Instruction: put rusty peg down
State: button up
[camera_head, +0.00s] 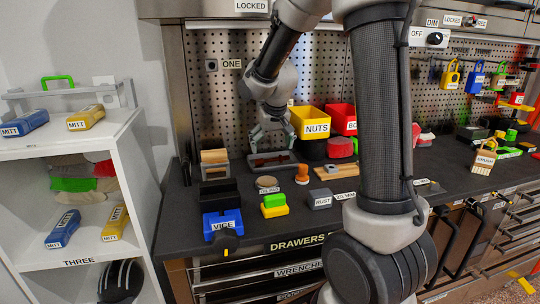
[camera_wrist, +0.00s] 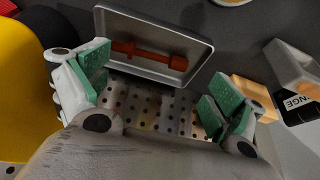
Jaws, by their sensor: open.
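The rusty peg (camera_wrist: 150,53) is a reddish-brown rod with thicker ends. It lies in a shallow grey metal tray (camera_wrist: 128,26) in the wrist view. My gripper (camera_wrist: 157,90) is open, with its green-padded fingers spread wide and nothing between them. The peg is just beyond the fingertips and apart from them. In the head view my gripper (camera_head: 272,137) is above the tray (camera_head: 274,165) at the back of the dark worktop. The peg is too small to make out clearly there.
Yellow NUTS bin (camera_head: 312,127) and a red bin (camera_head: 342,117) stand right of my gripper. A wooden-topped block (camera_head: 214,160) is to its left. A blue VICE block (camera_head: 222,224), an orange knob (camera_head: 302,173) and a grey block (camera_head: 320,198) stand in front. Pegboard rises close behind.

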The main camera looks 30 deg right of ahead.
jog(key=s+r, duration=0.5)
jog(key=s, duration=0.4)
jog(key=s+r, duration=0.5)
jog(key=s, duration=0.4)
jog(key=s+f+n+y, duration=0.1)
jog(key=s+n, duration=0.1)
jog(key=s, duration=1)
jog(key=shift+s+a, duration=0.25)
